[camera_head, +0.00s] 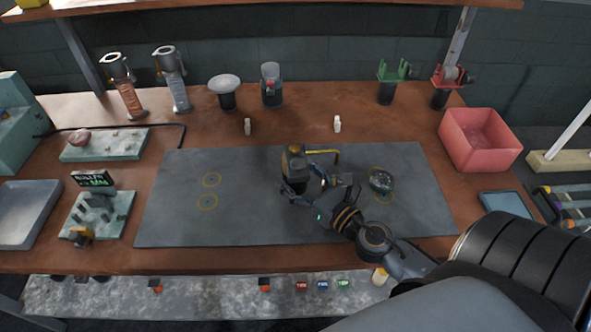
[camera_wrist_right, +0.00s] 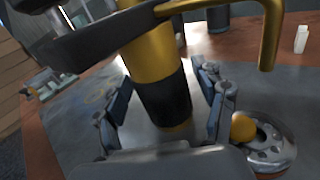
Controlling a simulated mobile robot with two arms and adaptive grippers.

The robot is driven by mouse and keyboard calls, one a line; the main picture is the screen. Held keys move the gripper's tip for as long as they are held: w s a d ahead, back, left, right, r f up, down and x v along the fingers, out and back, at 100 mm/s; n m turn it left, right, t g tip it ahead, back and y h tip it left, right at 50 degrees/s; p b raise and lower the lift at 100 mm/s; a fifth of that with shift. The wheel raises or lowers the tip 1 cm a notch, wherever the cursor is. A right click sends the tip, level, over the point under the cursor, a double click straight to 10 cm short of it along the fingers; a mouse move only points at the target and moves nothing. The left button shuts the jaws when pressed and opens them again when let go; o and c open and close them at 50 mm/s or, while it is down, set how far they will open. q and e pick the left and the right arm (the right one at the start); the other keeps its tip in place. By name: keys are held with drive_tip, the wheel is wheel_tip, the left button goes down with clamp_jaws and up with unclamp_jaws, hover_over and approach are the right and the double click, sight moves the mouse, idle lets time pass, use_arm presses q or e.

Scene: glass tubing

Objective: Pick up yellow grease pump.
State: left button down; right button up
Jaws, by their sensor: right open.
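The yellow grease pump (camera_head: 294,163) stands upright on the grey mat (camera_head: 180,225), with its yellow spout reaching to the right. In the right wrist view the pump (camera_wrist_right: 153,65) shows a yellow body, a black lower band and a black arm with a yellow spout on top. My right gripper (camera_head: 305,192) is low at the pump's near side. In the wrist view its open fingers (camera_wrist_right: 164,105) stand on either side of the black band, with a gap visible at both sides. My left gripper is not in view.
A round metal part (camera_head: 381,180) with a yellow knob (camera_wrist_right: 243,127) lies right of the pump. Two small white pieces (camera_head: 337,124) stand behind the mat. A red bin (camera_head: 481,140) is at the right. The mat's left half is bare except for yellow ring marks.

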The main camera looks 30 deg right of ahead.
drive_tip(key=w, duration=0.1)
drive_tip(key=w+p, duration=0.1)
drive_tip(key=w, duration=0.1)
drive_tip(key=shift+w+a+r, duration=0.15)
drive_tip(key=shift+w+a, duration=0.05)
drive_tip(key=shift+w, duration=0.1)
drive_tip(key=shift+w+p, duration=0.3)
drive_tip(key=shift+w, duration=0.15)
clamp_jaws()
